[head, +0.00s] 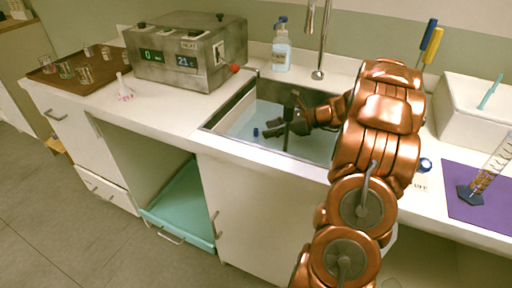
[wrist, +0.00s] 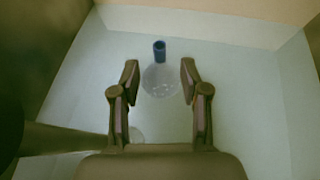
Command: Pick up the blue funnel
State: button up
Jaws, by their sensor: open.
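The blue funnel lies in the sink basin (head: 232,119). In the wrist view its short blue part (wrist: 159,51) is at the far end, and a clear, rounded part (wrist: 160,80) is on the near side. In the head view only a small blue spot (head: 255,132) shows, just left of my gripper (head: 278,130). My gripper is open and inside the sink, pointing down. In the wrist view the clear part appears between the two fingertips (wrist: 160,82), with a gap on each side. I cannot tell the height of the fingertips above it.
Sink walls surround my gripper, and the faucet (head: 318,60) stands behind. A soap bottle (head: 281,52) and grey heater box (head: 187,52) stand on the counter. A white bin (head: 470,125) and purple mat (head: 460,207) with a cylinder are at right. A brown tray (head: 52,84) is at left.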

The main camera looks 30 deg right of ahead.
aim_at(256, 140)
jog(key=shift+x, duration=2.95)
jog(key=shift+r, duration=0.1)
jog(key=shift+c, duration=0.2)
grip_shut()
